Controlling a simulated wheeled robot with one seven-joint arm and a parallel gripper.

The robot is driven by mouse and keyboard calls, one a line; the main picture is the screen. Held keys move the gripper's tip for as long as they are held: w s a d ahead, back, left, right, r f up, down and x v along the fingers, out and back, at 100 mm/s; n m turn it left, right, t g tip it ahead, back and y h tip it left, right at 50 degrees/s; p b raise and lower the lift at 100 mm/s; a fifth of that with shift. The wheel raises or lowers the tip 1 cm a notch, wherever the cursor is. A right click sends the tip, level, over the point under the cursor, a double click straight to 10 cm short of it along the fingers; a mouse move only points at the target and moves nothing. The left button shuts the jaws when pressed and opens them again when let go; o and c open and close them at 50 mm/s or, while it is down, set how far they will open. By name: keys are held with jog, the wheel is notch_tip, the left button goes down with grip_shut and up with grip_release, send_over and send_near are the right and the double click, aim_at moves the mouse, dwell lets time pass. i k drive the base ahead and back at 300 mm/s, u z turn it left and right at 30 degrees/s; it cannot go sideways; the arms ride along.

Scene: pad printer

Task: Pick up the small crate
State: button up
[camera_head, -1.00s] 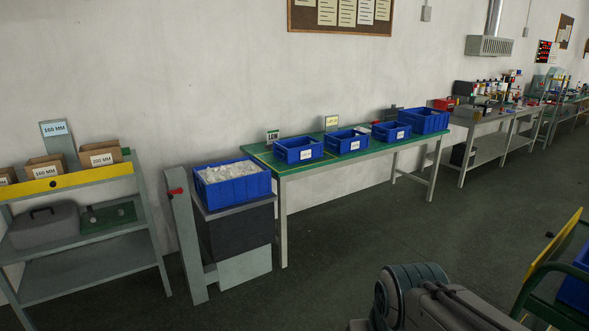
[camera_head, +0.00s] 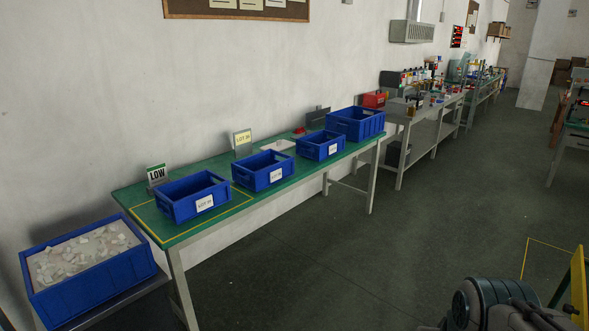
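Several blue crates stand in a row on the green-topped table (camera_head: 222,218) along the wall. The nearest small crate (camera_head: 180,204) has a white label and sits inside a yellow outline by a "LOW" sign. A second small crate (camera_head: 263,176) and a third small crate (camera_head: 320,150) stand farther along, each labelled. They look empty from here, though their floors are partly hidden. The frames do not show which one the task means. Part of my arm (camera_head: 490,302) shows at the bottom right. My gripper is out of view.
A larger blue crate (camera_head: 355,123) stands at the table's far end. A blue bin (camera_head: 100,285) full of pale pieces stands at the lower left, close to the table. A yellow-edged cart (camera_head: 580,282) is at the right edge. The floor (camera_head: 330,265) before the table is clear.

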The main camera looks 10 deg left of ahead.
aim_at(183, 200)
jog(key=u, duration=0.05)
jog(key=i, duration=1.8)
jog(key=u, duration=0.9)
jog(key=i, duration=1.15)
jog(key=u, duration=1.3)
jog(key=i, duration=0.6)
jog(key=u, duration=0.35)
